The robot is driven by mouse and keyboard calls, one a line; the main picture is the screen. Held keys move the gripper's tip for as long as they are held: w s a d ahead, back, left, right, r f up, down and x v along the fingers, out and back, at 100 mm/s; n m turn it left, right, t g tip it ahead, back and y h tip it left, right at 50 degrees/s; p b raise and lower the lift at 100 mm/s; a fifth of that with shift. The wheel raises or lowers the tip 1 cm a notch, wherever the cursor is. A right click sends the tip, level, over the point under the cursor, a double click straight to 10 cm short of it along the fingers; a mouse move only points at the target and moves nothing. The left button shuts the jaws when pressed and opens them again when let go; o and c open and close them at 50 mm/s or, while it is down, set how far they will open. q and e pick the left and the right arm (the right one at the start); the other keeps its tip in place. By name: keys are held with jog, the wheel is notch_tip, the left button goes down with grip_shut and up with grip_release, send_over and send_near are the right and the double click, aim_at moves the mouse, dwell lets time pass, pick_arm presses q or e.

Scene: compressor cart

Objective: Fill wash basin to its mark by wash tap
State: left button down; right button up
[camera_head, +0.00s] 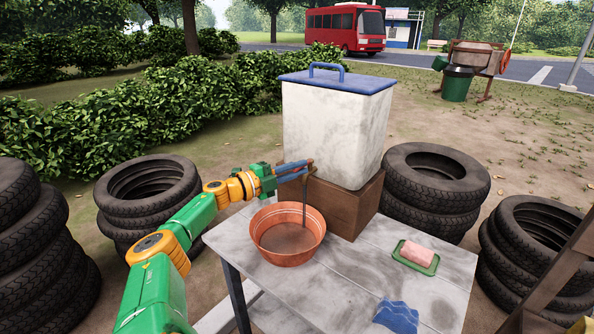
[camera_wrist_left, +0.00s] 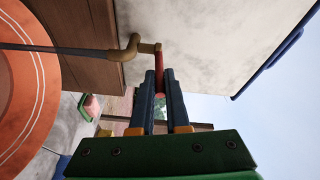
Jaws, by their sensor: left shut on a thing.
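The terracotta wash basin (camera_head: 290,259) stands on the table below the tap. It also shows at the left edge of the left wrist view (camera_wrist_left: 18,75), with pale rings inside; I cannot tell the exact water level. The wash tap has a brass spout (camera_wrist_left: 124,52) and a red handle (camera_wrist_left: 159,80). A thin grey stream (camera_head: 305,195) runs from the spout into the basin. My left gripper (camera_head: 302,168) is at the tap, its dark blue fingers shut on the red handle. My right gripper is not in view.
The white tank (camera_head: 330,130) with a blue lid sits on a brown block (camera_head: 349,205) at the back of the grey table (camera_head: 350,275). Pink soap (camera_head: 417,252) on a green dish and a blue object (camera_head: 397,316) lie to the right. Tyre stacks (camera_head: 435,185) surround the table.

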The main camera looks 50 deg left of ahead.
pick_arm(q)
jog(key=shift+a+r, duration=0.1)
jog(key=shift+r, duration=0.1)
jog(key=c, duration=1)
grip_release()
jog(key=shift+c, duration=0.2)
jog(key=shift+o, duration=0.6)
jog(key=shift+w+f, duration=0.15)
jog(key=shift+f, duration=0.05)
jog(key=s+p, duration=0.3)
jog(key=s, duration=0.4)
jog(key=shift+a+p, duration=0.3)
jog(key=shift+a, duration=0.15)
